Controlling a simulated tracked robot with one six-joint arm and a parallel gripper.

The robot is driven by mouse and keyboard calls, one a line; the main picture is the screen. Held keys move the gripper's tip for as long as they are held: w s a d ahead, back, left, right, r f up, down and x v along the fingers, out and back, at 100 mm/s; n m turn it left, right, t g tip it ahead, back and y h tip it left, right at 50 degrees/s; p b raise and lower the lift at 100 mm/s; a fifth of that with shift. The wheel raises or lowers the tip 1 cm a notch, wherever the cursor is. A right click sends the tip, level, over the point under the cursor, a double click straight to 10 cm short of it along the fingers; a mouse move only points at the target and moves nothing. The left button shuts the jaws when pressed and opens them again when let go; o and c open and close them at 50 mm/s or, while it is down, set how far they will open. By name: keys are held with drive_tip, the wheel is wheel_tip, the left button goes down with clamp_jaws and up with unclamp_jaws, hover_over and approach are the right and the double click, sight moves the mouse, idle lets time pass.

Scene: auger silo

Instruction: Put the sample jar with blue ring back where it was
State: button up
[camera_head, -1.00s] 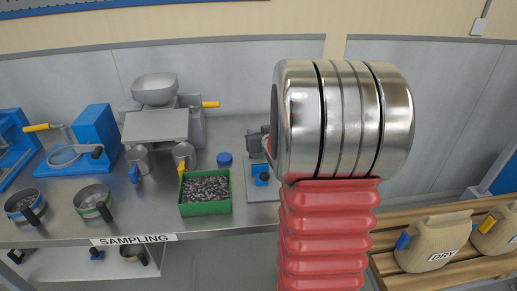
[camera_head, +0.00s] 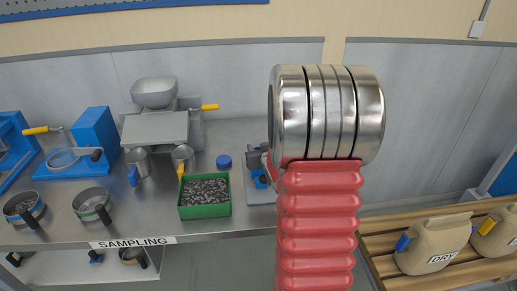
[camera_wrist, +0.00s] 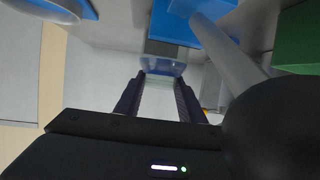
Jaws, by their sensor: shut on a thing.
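In the wrist view, my gripper (camera_wrist: 162,86) is shut on a clear, glassy jar with a bluish band (camera_wrist: 165,66), held between the fingertips. I take this to be the sample jar with the blue ring. In the head view, my gripper (camera_head: 256,157) shows only as a dark grey part left of my arm, at the right end of the bench. My arm hides most of that area. A blue part (camera_head: 261,178) shows just below it, over a grey plate (camera_head: 250,193). I cannot tell whether the jar touches anything beneath it.
A green box of dark grains (camera_head: 205,211) and a round blue lid-like thing (camera_head: 224,162) stand left of my gripper on the steel bench (camera_head: 150,217). In the wrist view, a grey bar (camera_wrist: 228,52) with a black knob (camera_wrist: 268,130) is close at the right.

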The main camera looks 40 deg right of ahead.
drive_tip(key=o, duration=1.4)
drive_tip(key=shift+c, duration=0.2)
drive_tip(key=shift+v, duration=0.9)
drive_tip(key=v, duration=1)
drive_tip(key=shift+a, duration=0.1)
drive_tip(key=s+a+r+n+g+y, duration=0.1)
drive_tip(key=s+a, duration=0.4)
drive_tip(key=a, duration=0.5)
drive_tip(key=s+a+r+n+g+y, duration=0.2)
drive_tip(key=s+a+g+y, duration=0.1)
drive_tip(key=a, duration=0.8)
drive_tip(key=s+a+r+n+g+y, duration=0.2)
drive_tip(key=s+a, duration=0.4)
drive_tip(key=a, duration=0.5)
drive_tip(key=shift+s+r+g, duration=0.3)
drive_tip(key=shift+s, duration=0.05)
